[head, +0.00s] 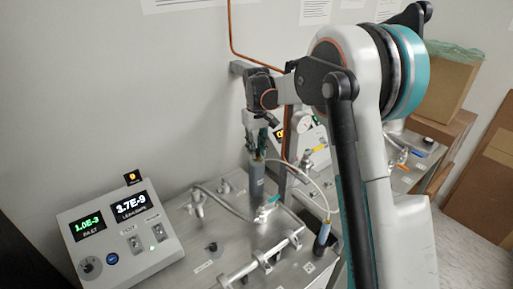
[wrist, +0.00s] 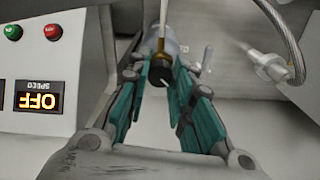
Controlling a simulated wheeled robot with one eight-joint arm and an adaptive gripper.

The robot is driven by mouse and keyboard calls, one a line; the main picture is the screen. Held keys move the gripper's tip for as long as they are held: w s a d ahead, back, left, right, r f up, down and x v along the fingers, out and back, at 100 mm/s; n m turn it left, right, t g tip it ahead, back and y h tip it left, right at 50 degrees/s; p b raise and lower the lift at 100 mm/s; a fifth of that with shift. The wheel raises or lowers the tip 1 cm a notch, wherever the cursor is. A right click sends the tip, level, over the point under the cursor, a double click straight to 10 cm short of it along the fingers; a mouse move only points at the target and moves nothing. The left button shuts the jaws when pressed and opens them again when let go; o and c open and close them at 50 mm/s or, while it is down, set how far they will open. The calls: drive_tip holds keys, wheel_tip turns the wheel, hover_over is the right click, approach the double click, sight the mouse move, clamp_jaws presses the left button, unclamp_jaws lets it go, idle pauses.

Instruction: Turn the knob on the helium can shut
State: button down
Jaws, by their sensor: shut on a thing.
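The helium can appears to be the blue-grey cylinder (head: 257,182) standing upright on the steel cart, directly below my gripper (head: 257,150). In the wrist view its grey body (wrist: 172,46) shows partly behind the fingers. A dark round knob (wrist: 160,72) with a brass-coloured stem sits between my teal fingers. My gripper (wrist: 162,66) is shut on this knob, one finger on each side. The fingers hide much of the can's top in the head view. The knob's turned position cannot be told.
A second blue cylinder (head: 322,238) stands to the right with a hose (head: 310,182) arching above it. A display box (head: 118,238) is at left. A braided hose (wrist: 284,35) and an "OFF" speed panel (wrist: 40,95) flank the fingers in the wrist view. Pipes cross the cart top.

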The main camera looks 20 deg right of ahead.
drive_tip(key=c, duration=1.4)
unclamp_jaws()
drive_tip(key=shift+o, duration=0.2)
wheel_tip(320, 180, up, 12)
